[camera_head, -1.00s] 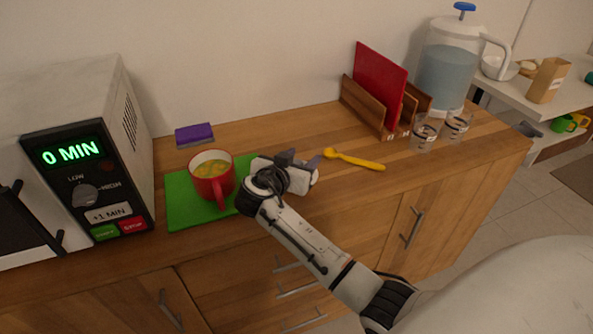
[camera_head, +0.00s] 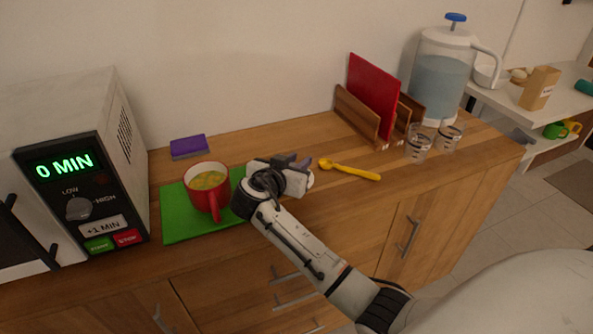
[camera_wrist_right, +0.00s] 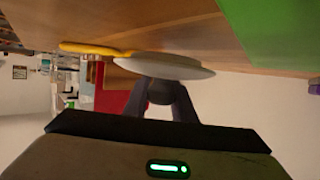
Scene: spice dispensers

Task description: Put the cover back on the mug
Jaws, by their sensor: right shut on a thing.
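The red mug (camera_head: 203,201) stands upright and uncovered on the green mat (camera_head: 186,232), with yellowish contents and its handle toward me. My right gripper (camera_head: 294,160) is just right of the mug, over the counter. In the right wrist view the right gripper (camera_wrist_right: 168,88) is shut on the dark knob of a pale, round cover (camera_wrist_right: 165,67). The cover appears close to the wooden counter; I cannot tell whether it touches. In the head view I cannot make out the cover by the gripper. My left gripper is not in view.
The microwave (camera_head: 75,165) stands left of the mat. A purple sponge (camera_head: 188,147) lies behind the mug. A yellow spoon (camera_head: 350,170) lies right of my gripper. A rack with a red board (camera_head: 373,95), glasses (camera_head: 418,146) and a water pitcher (camera_head: 440,80) stand farther right.

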